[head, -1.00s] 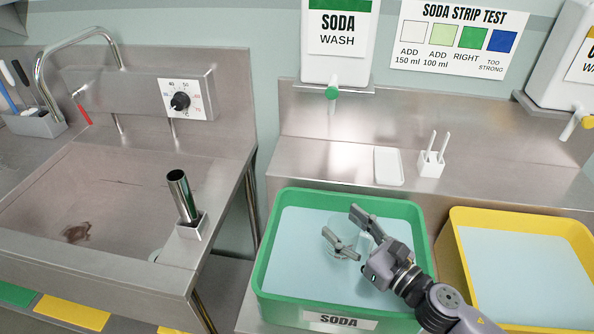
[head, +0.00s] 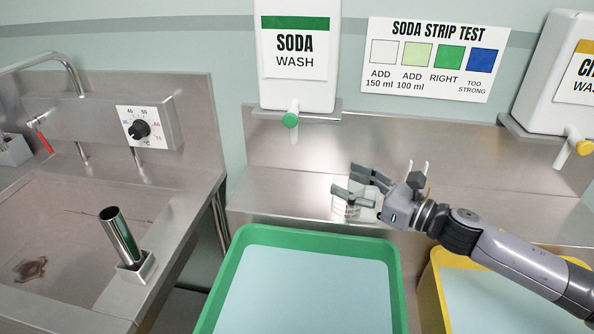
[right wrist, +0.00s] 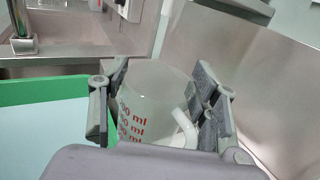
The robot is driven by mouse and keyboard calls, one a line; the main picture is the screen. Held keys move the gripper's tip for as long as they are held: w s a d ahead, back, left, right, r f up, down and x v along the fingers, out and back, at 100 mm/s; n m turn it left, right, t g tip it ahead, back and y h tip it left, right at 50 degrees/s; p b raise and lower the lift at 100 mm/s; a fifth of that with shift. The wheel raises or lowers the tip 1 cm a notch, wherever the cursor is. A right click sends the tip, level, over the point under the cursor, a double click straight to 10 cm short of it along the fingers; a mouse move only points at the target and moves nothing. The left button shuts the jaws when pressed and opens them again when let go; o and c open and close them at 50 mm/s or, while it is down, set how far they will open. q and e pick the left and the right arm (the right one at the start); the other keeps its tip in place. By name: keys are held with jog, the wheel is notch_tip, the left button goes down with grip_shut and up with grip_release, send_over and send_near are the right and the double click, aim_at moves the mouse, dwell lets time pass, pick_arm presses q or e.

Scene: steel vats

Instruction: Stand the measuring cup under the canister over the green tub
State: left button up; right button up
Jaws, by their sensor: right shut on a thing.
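The soda wash canister (head: 296,80) hangs on the wall over the green tub (head: 308,236), its green-knobbed spout (head: 292,122) pointing down. My right gripper (head: 357,192) is shut on the clear measuring cup (head: 343,209), right of and below the spout, by the steel ledge behind the tub. In the right wrist view the cup (right wrist: 153,103) stands upright between both fingers, with red ml marks and a white handle. I cannot tell whether its base touches the ledge. My left gripper is not in view.
The steel ledge (head: 290,190) under the spout is clear. White strips in a holder are partly hidden behind my right gripper. The yellow tub (head: 437,300) stands to the right, the sink (head: 70,225) to the left. A second canister (head: 560,75) hangs at right.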

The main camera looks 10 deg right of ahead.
jog(key=f+p+x, duration=0.1)
jog(key=p+x, duration=0.1)
jog(key=x, duration=0.3)
jog(key=f+p+x, duration=0.1)
jog(key=p+x, duration=0.1)
jog(key=x, duration=0.3)
jog(key=f+p+x, duration=0.1)
jog(key=p+x, duration=0.1)
jog(key=x, duration=0.3)
jog(key=shift+s, duration=0.1)
jog(key=shift+f, duration=0.3)
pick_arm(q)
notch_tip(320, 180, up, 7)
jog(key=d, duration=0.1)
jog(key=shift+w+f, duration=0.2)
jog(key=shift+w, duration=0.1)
pick_arm(e)
jog(key=shift+f+b, duration=0.2)
jog(key=shift+b, duration=0.1)
jog(key=o, duration=1.1)
jog(key=shift+r, duration=0.1)
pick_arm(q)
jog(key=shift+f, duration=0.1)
